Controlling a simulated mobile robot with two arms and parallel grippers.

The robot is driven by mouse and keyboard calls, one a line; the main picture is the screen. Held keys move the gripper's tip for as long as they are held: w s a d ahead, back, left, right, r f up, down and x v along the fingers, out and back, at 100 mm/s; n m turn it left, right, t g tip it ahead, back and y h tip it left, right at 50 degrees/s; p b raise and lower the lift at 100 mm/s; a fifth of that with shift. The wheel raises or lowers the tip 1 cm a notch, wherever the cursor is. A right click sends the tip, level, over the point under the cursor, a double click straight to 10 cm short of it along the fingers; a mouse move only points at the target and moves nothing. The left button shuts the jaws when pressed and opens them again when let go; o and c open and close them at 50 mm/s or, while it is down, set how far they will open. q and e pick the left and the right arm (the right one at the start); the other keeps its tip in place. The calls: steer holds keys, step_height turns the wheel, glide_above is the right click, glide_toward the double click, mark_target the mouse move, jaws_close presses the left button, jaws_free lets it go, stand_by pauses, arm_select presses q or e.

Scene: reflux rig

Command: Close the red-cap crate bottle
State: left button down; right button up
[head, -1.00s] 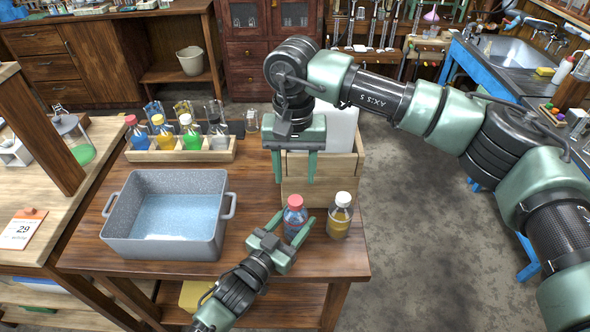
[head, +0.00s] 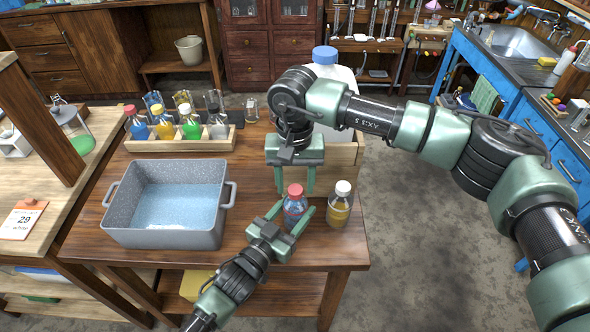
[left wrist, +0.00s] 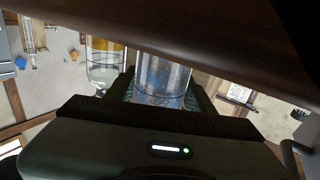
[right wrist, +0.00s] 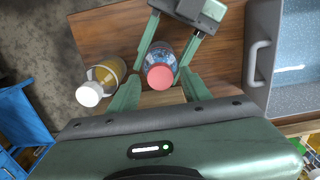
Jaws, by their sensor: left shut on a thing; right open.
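A clear bottle with a red cap (head: 295,190) and bluish contents stands on the wooden table. My left gripper (head: 289,212) is shut on its body from the front; the left wrist view shows the bottle body (left wrist: 163,80) between the fingers. My right gripper (head: 294,188) points down, open, with its fingers on either side of the red cap. The right wrist view shows the cap (right wrist: 160,77) just beyond the open fingers (right wrist: 160,92). I cannot tell whether the cap sits fully tight.
A white-capped bottle with yellow liquid (head: 339,207) stands close on the right. Behind are a wooden crate (head: 345,155) and a large white jug with a blue cap (head: 325,56). A grey basin (head: 165,238) and a rack (head: 180,146) of several bottles, one red-capped, are left.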

steer(key=shift+f, duration=0.5)
